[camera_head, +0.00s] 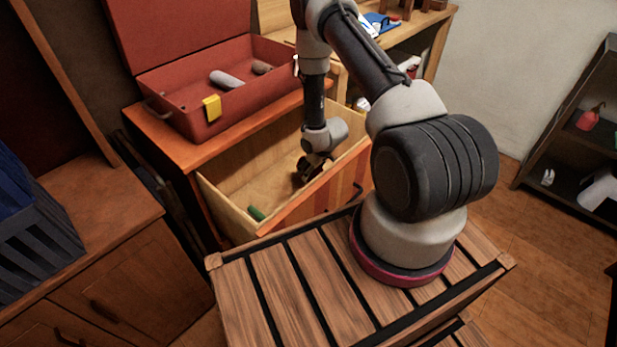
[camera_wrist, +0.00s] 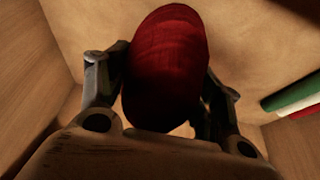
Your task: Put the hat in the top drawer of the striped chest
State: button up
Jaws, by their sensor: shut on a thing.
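The hat (camera_wrist: 170,65) is a dark red rounded thing in the wrist view. My gripper (camera_wrist: 160,92) is shut on it, with one finger on each side. In the head view my gripper (camera_head: 310,169) reaches down inside the open top drawer (camera_head: 232,190), near its right part. The hat is mostly hidden there by the gripper. The drawer has pale wooden walls and a striped front, and it is pulled out from the striped chest (camera_head: 160,124). The wrist view shows the drawer floor (camera_wrist: 90,25) beyond the hat; whether the hat touches it I cannot tell.
A green item (camera_head: 256,213) lies in the drawer's front left corner. The wrist view shows a green, white and red item (camera_wrist: 293,96) at the right. An open red case (camera_head: 170,112) stands on the chest. The drawer's left floor is mostly clear.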

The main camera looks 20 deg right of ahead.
jog(key=shift+f, duration=1.9)
jog(key=shift+f, duration=0.1)
jog(key=o, duration=1)
